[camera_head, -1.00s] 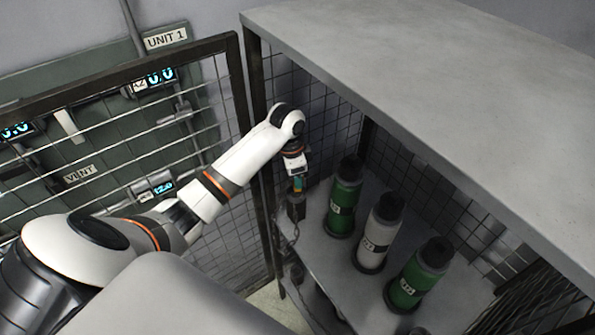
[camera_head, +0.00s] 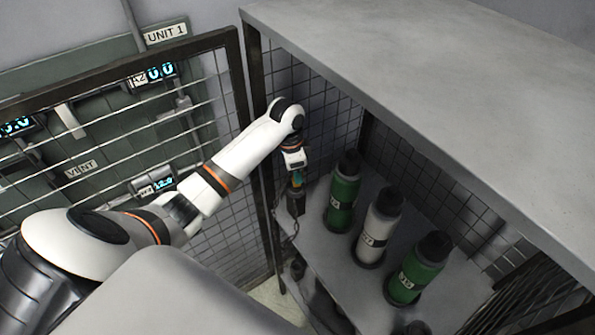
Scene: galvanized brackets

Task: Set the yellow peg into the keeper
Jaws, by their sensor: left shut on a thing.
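My left gripper (camera_head: 297,178) reaches in at the left front corner of the caged shelf, pointing down. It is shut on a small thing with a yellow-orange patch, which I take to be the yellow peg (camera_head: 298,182). The fingers hide most of the peg. Directly below is a dark upright block, likely the keeper (camera_head: 296,203), beside the cage's corner post. A chain hangs by it. I cannot tell whether the peg's lower end is above the keeper or inside its top. My right gripper is not in view.
Green bottle (camera_head: 342,200), white bottle (camera_head: 378,228) and another green bottle (camera_head: 418,272) stand on the shelf (camera_head: 345,285) to the right. A grey top panel (camera_head: 420,80) overhangs it. A mesh door (camera_head: 225,110) stands at left, before the UNIT 1 panel (camera_head: 105,95).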

